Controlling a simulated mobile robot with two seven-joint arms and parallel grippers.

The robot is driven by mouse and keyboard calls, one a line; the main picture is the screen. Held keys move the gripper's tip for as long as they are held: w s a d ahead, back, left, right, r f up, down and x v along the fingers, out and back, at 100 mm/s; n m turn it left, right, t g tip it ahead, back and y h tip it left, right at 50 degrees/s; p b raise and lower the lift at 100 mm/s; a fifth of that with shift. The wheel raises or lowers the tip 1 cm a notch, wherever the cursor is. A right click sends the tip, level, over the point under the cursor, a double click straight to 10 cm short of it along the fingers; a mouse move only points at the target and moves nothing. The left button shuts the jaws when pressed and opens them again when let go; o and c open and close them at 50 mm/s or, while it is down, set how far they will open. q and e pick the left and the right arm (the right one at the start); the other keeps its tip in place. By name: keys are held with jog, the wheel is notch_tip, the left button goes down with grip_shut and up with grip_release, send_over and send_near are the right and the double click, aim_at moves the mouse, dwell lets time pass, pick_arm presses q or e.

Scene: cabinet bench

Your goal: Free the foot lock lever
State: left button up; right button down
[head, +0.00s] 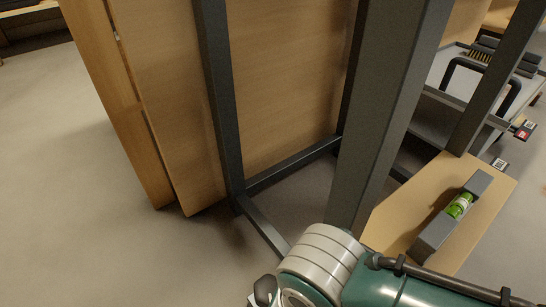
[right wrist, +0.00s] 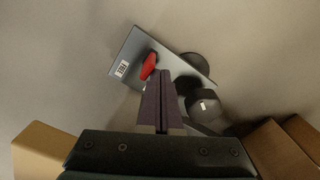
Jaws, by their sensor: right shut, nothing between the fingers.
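The foot lock lever (right wrist: 148,66) is a small red lever on a grey metal plate (right wrist: 122,60) with a barcode label, in the right wrist view. Dark round wheel parts (right wrist: 203,103) show at its right. My right gripper (right wrist: 163,74) is shut and empty. Its fingertips are just right of and below the red lever in the picture; I cannot tell whether they touch it. They cover part of the plate. In the head view my right arm enters at the bottom, and its fingers are hidden. My left gripper is in neither view.
Dark metal frame posts (head: 375,110) and wooden panels (head: 290,70) stand ahead in the head view. A spirit level (head: 452,212) lies on a wooden board (head: 400,212) at the right. The floor (head: 90,170) at the left is clear. Wooden parts (right wrist: 40,147) flank the gripper below.

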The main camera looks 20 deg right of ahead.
jog(key=shift+s+d, duration=0.1)
jog(key=shift+s, duration=0.1)
jog(key=shift+r, duration=0.1)
jog(key=shift+w+a+r+p, duration=0.15)
jog(key=shift+w+r+p, duration=0.15)
jog(key=shift+r+p, duration=0.2)
jog(key=shift+w+a+r+p, duration=0.1)
jog(key=shift+w+r+p, duration=0.2)
jog(key=shift+r+p, duration=0.2)
notch_tip(320, 180, up, 7)
jog(key=p, duration=0.7)
jog(key=shift+p, duration=0.4)
